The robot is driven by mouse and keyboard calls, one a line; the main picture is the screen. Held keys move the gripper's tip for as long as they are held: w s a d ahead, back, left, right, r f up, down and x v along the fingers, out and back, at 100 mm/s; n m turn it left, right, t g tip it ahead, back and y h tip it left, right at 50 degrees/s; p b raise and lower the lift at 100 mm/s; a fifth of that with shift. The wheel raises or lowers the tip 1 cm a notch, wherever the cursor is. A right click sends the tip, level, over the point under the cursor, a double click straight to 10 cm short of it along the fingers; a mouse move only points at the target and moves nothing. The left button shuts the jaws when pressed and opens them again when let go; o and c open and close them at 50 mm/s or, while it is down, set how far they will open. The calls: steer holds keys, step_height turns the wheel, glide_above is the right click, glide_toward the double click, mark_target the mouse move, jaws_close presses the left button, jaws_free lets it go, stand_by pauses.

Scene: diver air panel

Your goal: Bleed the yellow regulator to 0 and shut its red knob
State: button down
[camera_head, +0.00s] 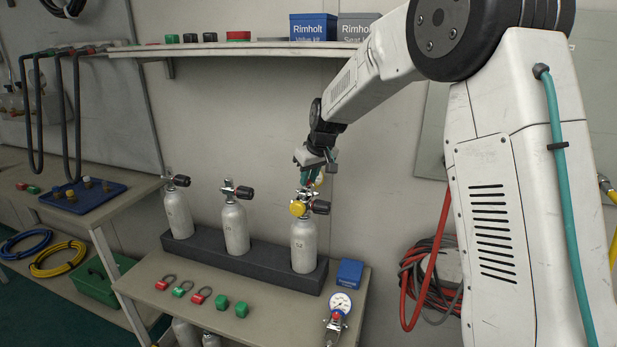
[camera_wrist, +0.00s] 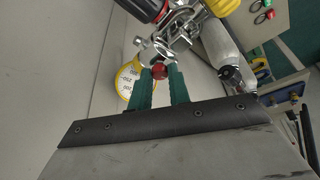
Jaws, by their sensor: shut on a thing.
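The yellow regulator (camera_head: 298,208) is mounted on the valve of the rightmost grey cylinder (camera_head: 304,246); its yellow cap shows at the top of the wrist view (camera_wrist: 222,5). A yellow-rimmed gauge (camera_wrist: 128,82) shows beside my fingers in the wrist view; numbers are visible, but its needle is not clear. The small red knob (camera_wrist: 159,71) sits between my green fingertips. My gripper (camera_wrist: 158,76) is shut on the red knob, and in the head view (camera_head: 311,172) it reaches down from above the regulator. The fingers partly cover the knob and gauge.
Two more cylinders (camera_head: 235,228) (camera_head: 178,213) stand in the dark rack (camera_head: 205,248) to the left. A blue box (camera_head: 349,273) and a blue-rimmed gauge assembly (camera_head: 340,304) are on the bench's right. Shackle-like tags (camera_head: 182,288) lie in front. A shelf (camera_head: 240,49) runs above.

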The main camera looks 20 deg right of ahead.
steer(key=shift+n+y, duration=0.3)
steer(key=shift+n, duration=0.5)
steer(key=c, duration=1.3)
jaws_free()
steer(key=s+d+r, duration=0.2)
steer(key=s+d, duration=0.1)
steer(key=s, duration=0.3)
steer(key=s+d+r, duration=0.2)
steer(key=s+d, duration=0.1)
steer(key=s, duration=0.3)
steer(key=shift+s+d+r, duration=0.2)
steer(key=shift+r, duration=0.1)
